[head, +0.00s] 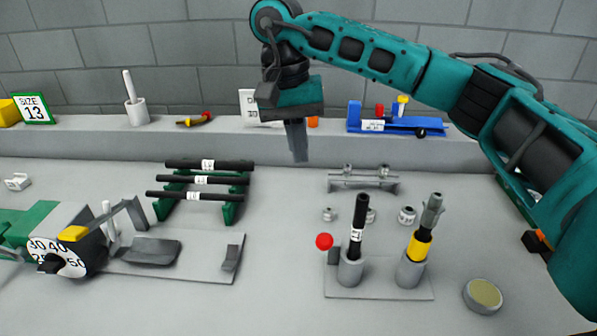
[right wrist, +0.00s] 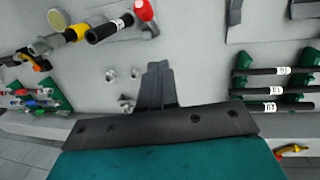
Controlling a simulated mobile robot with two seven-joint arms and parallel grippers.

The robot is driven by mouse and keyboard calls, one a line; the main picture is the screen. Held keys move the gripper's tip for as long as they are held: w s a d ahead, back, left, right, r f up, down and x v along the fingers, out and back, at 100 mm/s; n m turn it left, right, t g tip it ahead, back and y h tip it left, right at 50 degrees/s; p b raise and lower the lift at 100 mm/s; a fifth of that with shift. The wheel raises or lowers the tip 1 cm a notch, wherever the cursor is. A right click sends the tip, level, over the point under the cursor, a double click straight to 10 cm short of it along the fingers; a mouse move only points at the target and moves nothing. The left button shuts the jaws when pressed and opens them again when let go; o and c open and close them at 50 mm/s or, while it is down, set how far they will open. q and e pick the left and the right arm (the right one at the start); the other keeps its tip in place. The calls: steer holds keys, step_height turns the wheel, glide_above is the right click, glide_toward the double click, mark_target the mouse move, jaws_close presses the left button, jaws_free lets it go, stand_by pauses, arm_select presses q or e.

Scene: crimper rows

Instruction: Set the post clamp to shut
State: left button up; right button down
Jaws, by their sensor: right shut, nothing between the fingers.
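The post clamp looks to be the grey holder (head: 350,272) on a flat plate, with a lever ending in a red ball (head: 324,241) at its left side. A black labelled tube (head: 359,225) stands upright in this holder. The red ball also shows at the top of the right wrist view (right wrist: 144,10), beside the black tube (right wrist: 108,30). Whether the clamp is open or shut I cannot tell. My right gripper (head: 298,150) is shut and empty, pointing down above the back of the bench, behind and left of the red ball. Its closed fingers also show in the right wrist view (right wrist: 157,85). My left gripper is not in view.
A second holder (head: 410,272) carries a yellow and grey tool. A dial machine (head: 65,255) and a rack of black tubes (head: 205,182) stand left. Small metal fittings (head: 406,215) and a low grey rack (head: 362,182) lie behind the clamp. A blue device (head: 395,125) sits on the ledge.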

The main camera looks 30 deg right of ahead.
mark_target(323, 245)
steer(key=s+f, duration=0.4)
steer(key=f, duration=0.7)
steer(key=shift+s+d+f+p, duration=0.15)
steer(key=shift+s+d+p, duration=0.25)
steer(key=shift+p, duration=0.05)
